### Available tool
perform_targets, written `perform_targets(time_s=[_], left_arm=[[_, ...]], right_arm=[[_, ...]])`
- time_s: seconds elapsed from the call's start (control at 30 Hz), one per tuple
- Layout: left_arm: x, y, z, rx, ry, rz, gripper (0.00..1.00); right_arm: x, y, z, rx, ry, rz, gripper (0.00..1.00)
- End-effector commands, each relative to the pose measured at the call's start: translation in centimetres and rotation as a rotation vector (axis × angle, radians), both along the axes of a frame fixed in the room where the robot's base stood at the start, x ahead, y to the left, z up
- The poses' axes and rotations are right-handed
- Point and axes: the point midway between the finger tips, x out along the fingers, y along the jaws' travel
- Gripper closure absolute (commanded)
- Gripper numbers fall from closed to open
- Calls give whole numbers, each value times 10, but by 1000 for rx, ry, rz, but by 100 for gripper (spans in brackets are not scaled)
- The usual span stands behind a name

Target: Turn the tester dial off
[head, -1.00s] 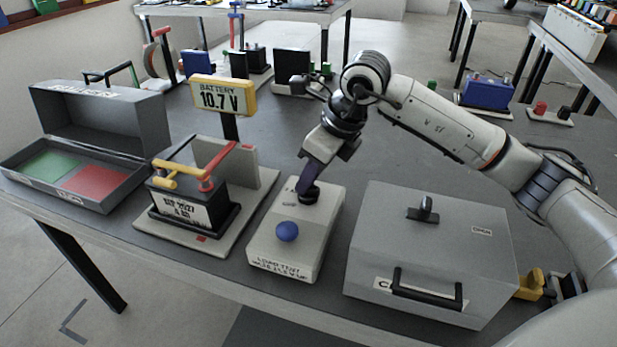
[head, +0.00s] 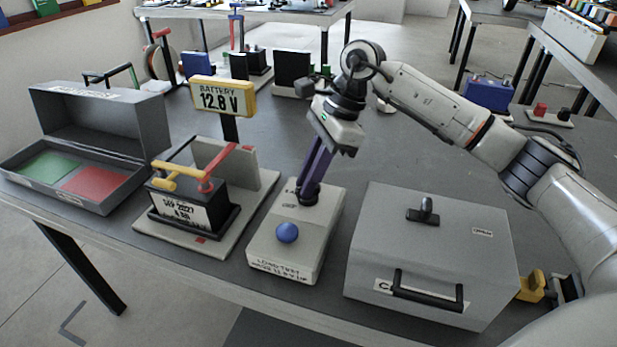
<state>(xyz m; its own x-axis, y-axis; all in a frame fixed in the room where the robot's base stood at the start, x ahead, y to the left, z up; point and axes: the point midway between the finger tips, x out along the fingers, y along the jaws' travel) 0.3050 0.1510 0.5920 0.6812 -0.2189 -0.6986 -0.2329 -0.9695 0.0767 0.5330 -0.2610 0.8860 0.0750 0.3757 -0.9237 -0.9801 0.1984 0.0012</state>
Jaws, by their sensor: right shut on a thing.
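The load tester (head: 285,258) is a light grey box at the middle front of the bench, with a blue round button (head: 287,232) on its top. Its black dial (head: 308,196) is at the back of the top face, partly hidden by my gripper. My right gripper (head: 309,188) points down from above, its purple fingers shut on the dial. The yellow battery display (head: 222,97) reads 12.8 V. The black battery (head: 188,212) stands left of the tester, with yellow and red clamps on top. My left gripper is not in view.
An open grey tray (head: 115,190) with green and red areas stands at the left. A closed grey case (head: 435,245) with a black handle is close to the tester's right.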

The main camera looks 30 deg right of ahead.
Motion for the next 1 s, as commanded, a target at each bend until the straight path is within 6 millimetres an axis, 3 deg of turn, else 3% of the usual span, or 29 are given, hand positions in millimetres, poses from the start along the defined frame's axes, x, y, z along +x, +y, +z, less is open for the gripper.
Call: perform_targets(time_s=[0.3,0.87,0.9,1.0], left_arm=[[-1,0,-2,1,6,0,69],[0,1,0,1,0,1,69],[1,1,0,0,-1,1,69],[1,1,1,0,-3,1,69]], right_arm=[[1,0,2,0,-4,128,100],[1,0,2,-1,-4,159,100],[1,0,2,-1,-4,159,83],[1,0,1,-1,-4,159,69]])
